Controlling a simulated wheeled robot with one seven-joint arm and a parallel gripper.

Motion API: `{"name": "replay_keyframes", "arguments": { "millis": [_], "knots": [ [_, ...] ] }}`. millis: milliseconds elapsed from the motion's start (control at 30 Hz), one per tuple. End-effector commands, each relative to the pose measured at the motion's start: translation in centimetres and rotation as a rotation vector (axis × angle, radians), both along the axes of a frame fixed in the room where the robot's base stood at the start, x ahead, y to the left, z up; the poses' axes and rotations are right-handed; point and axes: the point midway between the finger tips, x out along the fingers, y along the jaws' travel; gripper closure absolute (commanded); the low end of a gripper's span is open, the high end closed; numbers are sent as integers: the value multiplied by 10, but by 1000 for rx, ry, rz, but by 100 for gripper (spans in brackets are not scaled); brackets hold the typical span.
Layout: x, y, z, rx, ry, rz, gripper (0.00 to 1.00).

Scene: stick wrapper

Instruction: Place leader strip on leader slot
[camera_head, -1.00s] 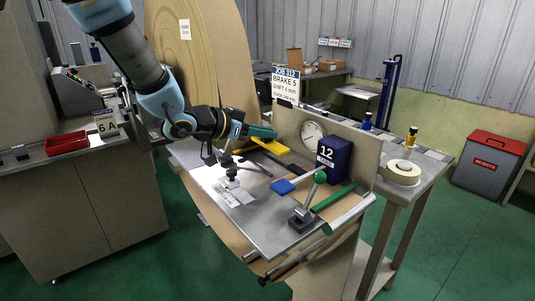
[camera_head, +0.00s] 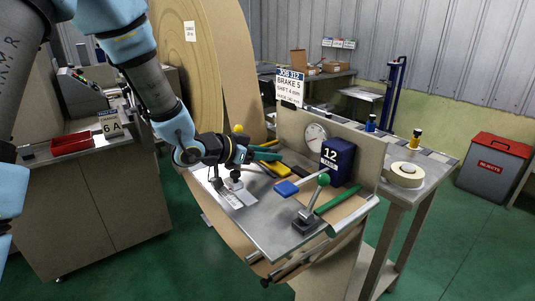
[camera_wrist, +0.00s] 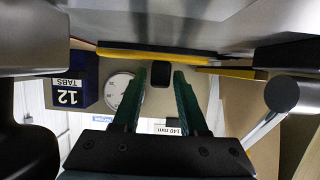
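No piece in view is marked as the leader strip or leader slot, and I cannot tell for sure which they are. A long yellow bar (camera_wrist: 150,54) lies just beyond my fingertips in the wrist view, with a small black block (camera_wrist: 161,78) near its middle. A yellow piece (camera_head: 275,169) shows on the steel bench top in the head view. My gripper (camera_head: 268,156) is low over the far left part of the bench.
A blue block (camera_head: 286,188) and a green bar (camera_head: 338,199) lie nearby. A tape roll (camera_head: 407,174) sits at right.

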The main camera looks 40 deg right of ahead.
Motion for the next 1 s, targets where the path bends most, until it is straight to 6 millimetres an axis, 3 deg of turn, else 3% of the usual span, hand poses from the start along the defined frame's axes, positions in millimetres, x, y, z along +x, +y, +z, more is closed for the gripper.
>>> {"name": "replay_keyframes", "arguments": {
  "millis": [100,467,1000],
  "knots": [
    [0,0,0,0,0,0,43],
    [1,4,5,-1,-2,1,43],
    [7,96,42,-1,-2,3,43]
  ]
}}
